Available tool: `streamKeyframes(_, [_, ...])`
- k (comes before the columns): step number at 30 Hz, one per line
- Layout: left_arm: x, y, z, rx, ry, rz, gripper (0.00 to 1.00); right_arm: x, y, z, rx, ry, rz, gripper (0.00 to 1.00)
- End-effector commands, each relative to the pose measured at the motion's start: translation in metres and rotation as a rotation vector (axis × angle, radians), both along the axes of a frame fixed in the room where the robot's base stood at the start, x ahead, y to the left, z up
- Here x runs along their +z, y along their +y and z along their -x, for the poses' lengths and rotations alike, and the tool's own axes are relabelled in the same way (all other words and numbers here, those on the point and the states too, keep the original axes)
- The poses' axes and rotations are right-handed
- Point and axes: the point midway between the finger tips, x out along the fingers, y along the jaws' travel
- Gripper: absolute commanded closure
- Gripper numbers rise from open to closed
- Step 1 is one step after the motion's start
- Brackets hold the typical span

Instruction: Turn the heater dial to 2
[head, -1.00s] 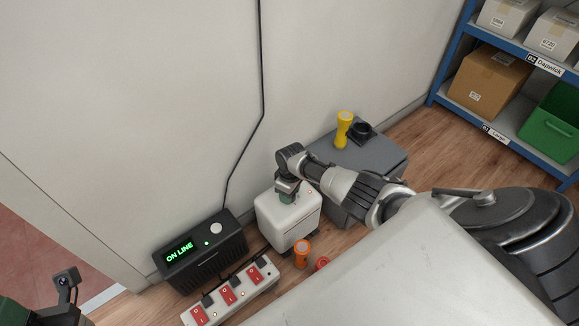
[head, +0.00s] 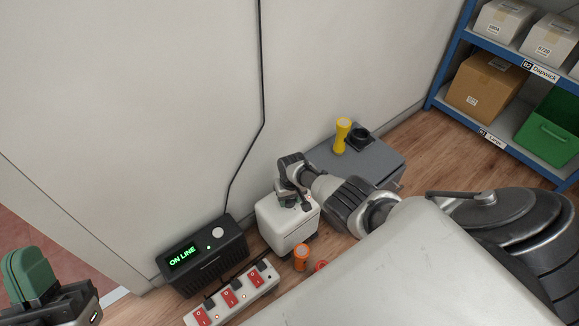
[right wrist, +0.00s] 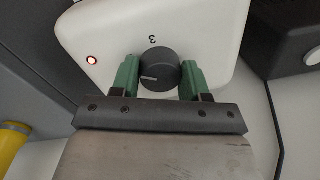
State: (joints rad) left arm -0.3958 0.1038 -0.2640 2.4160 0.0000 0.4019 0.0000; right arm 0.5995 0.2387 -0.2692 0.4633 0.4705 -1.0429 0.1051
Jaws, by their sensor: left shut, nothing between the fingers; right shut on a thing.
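The white heater (head: 283,226) stands on the floor by the wall, with my right arm bent down over its top. In the right wrist view, its dark round dial (right wrist: 160,65) sits on the white top. My right gripper (right wrist: 157,78) has a green finger on either side of the dial and is shut on it. The dial's white pointer line points left in that view. A "3" is printed just beyond the dial; other numbers are hidden. A small red light (right wrist: 92,60) glows on the heater. My left gripper (head: 27,272), with green fingers, is shut and empty at the lower left.
A black box (head: 205,262) reading "ON LINE" and a power strip (head: 245,288) with red switches lie left of the heater. An orange cylinder (head: 301,257) stands in front. A yellow flashlight (head: 342,135) stands on a grey box (head: 375,158) behind.

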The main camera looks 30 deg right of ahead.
Motion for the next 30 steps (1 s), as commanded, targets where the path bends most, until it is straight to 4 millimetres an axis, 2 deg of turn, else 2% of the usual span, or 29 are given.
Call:
streamKeyframes(16, [-0.0012, -0.0002, -0.0019, 0.001, 0.018, -0.007, 1.0, -0.0002, 0.0006, 0.0004, -0.024, 0.001, -0.002, 0.79])
streamKeyframes(17, [-0.0012, -0.0002, -0.0019, 0.001, 0.018, -0.007, 1.0, -0.0002, 0.0005, 0.0004, -0.024, 0.001, -0.001, 0.5])
streamKeyframes(21, [-0.0011, -0.0001, -0.0019, 0.001, 0.018, -0.006, 1.0, -0.0002, 0.0004, 0.0002, -0.023, 0.0, -0.001, 0.29])
streamKeyframes(30, [-0.0005, -0.0001, -0.0018, 0.001, 0.018, -0.006, 1.0, 0.0006, 0.0001, 0.0, -0.023, -0.001, -0.001, 0.29])
